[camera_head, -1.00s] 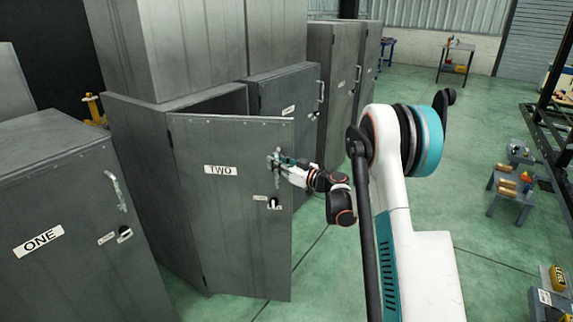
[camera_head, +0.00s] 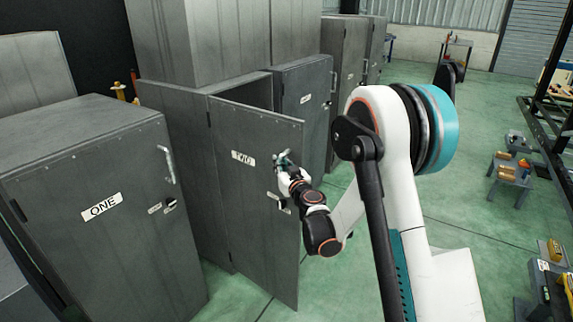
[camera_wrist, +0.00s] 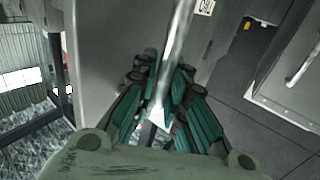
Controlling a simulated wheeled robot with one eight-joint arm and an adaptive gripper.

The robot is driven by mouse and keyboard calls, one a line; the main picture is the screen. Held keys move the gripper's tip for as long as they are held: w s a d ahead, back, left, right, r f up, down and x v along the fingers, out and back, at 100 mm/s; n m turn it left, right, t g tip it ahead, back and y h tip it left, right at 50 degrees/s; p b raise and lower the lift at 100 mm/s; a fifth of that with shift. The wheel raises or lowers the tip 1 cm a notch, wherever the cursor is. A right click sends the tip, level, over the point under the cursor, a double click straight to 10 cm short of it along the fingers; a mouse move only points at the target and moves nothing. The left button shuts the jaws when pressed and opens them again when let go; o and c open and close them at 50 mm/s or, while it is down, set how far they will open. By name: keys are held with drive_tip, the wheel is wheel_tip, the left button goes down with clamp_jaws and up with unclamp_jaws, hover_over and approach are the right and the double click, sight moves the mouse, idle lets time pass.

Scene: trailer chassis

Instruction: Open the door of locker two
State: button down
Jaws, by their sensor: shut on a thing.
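The grey door of locker two (camera_head: 255,205) stands well ajar, swung out from its locker body (camera_head: 185,165), with its label turned obliquely to the head camera. My gripper (camera_head: 283,160) is at the door's handle near the free edge. In the wrist view my gripper's green-padded fingers (camera_wrist: 160,105) are closed around the metal handle bar (camera_wrist: 178,45), which runs between them. The door panel (camera_wrist: 105,60) fills the middle of the wrist view. The locker's inside is mostly hidden behind the door.
Locker one (camera_head: 100,190) stands at the left, shut, close to the opened door. Another closed locker (camera_head: 303,110) stands just behind. Green floor (camera_head: 450,190) is open to the right, with a small tool table (camera_head: 512,170) farther off.

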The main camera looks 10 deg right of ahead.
drive_tip(key=shift+a+r, duration=0.2)
drive_tip(key=shift+a, duration=0.1)
drive_tip(key=c, duration=1.6)
unclamp_jaws()
drive_tip(key=shift+a, duration=0.1)
drive_tip(key=shift+s, duration=0.1)
drive_tip(key=s+d, duration=0.1)
drive_tip(key=s, duration=1)
drive_tip(key=shift+s+d+f, duration=0.15)
drive_tip(key=shift+s+d, duration=0.2)
